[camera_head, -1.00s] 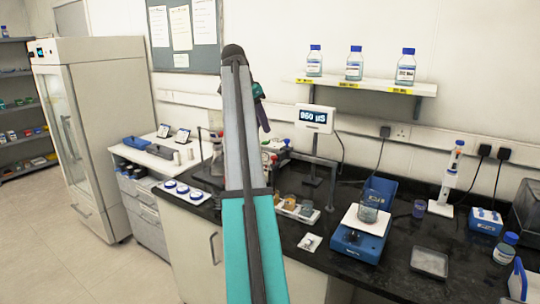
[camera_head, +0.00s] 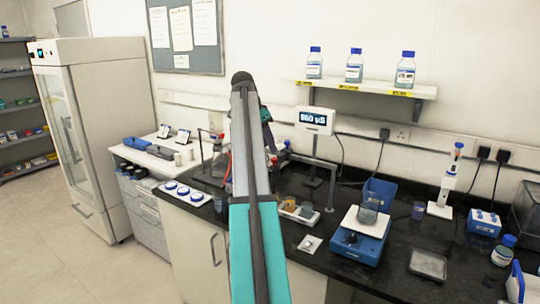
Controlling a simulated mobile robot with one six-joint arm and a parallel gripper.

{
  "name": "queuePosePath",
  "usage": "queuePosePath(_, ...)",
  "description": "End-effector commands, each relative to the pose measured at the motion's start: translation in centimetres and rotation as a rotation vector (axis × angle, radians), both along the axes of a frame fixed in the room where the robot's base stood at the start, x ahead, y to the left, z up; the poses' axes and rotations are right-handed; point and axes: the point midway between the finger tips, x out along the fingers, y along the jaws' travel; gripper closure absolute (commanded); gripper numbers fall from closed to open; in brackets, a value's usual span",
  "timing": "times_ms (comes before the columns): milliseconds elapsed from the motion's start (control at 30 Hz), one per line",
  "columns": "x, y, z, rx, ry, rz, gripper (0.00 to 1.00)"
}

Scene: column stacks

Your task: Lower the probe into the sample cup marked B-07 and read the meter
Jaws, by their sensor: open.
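The meter (camera_head: 315,121) is a white box on a dark post behind the bench, with a lit display that seems to read 860 µS. A grey stand (camera_head: 332,188) with a horizontal bar rises in front of it. The probe cannot be made out. A pale tray (camera_head: 300,212) holds several small sample cups (camera_head: 307,207), partly hidden by my arm; their markings, including B-07, are too small to read. My gripper (camera_head: 270,147) shows as a dark part right of my arm, above the bench behind the tray. It is open; its fingertips are hardly distinct.
A blue balance (camera_head: 360,247) with a glass beaker (camera_head: 368,212) stands right of the tray. White-and-blue round dishes (camera_head: 183,190) lie at left. A pipette stand (camera_head: 443,195) and blue box (camera_head: 485,221) are at right. A shelf (camera_head: 370,88) with bottles hangs above.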

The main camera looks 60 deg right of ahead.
Motion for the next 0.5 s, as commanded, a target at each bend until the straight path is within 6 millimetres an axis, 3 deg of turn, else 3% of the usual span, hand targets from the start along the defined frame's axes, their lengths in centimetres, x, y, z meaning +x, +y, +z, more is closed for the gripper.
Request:
queuePosePath(300, -0.7, -1.4, -4.0, 0.001, 0.0, 0.0, 0.6)
queuePosePath(500, -0.9, -2.0, -5.3, 0.001, 0.0, 0.0, 0.6)
